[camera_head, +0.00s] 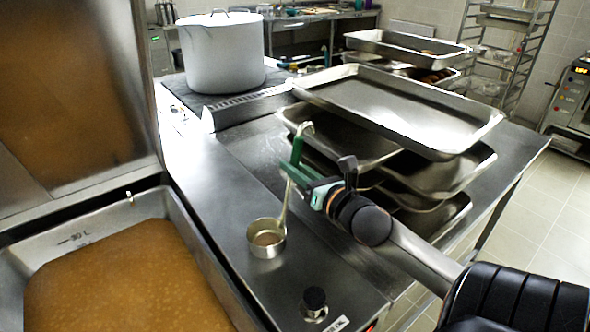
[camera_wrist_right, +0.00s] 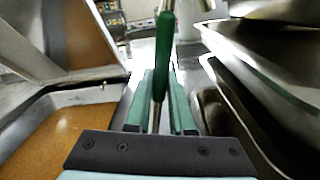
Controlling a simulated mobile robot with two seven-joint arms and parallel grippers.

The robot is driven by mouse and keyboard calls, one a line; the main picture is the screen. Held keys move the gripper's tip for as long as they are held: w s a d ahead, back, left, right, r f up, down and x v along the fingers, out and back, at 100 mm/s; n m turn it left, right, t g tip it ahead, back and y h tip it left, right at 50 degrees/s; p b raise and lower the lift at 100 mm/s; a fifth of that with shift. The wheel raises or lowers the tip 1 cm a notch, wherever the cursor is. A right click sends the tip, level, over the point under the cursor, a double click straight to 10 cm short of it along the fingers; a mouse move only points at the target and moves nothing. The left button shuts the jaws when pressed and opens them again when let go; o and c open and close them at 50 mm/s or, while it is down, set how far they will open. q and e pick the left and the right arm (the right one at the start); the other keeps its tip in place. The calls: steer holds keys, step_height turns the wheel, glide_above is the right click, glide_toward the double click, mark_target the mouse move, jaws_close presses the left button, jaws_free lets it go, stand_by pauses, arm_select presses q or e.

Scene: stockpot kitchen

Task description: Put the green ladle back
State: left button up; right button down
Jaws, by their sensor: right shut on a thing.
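The green ladle (camera_head: 296,150) has a green grip, a hooked metal top end and a round metal bowl (camera_head: 267,238) at the bottom. In the head view it hangs nearly upright, slightly tilted, over the steel counter. I cannot tell whether the bowl touches the counter. My right gripper (camera_head: 305,181) comes in from the right and is shut on the ladle at the lower part of the green grip. In the right wrist view the green grip (camera_wrist_right: 165,55) stands between the two fingers (camera_wrist_right: 160,100). My left gripper is not in view.
A large cooking pan (camera_head: 185,225) of brown liquid with a raised lid (camera_head: 75,100) is at the left. A white stockpot (camera_head: 222,55) stands at the back. Stacked steel trays (camera_head: 400,105) crowd the right, close to my right gripper. A black knob (camera_head: 315,299) is at the front.

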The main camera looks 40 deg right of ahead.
steer(key=shift+f, duration=0.1)
steer(key=c, duration=0.8)
jaws_free()
steer(key=s, duration=0.4)
steer(key=s+a, duration=0.1)
steer(key=s, duration=0.7)
steer(key=shift+a, duration=0.2)
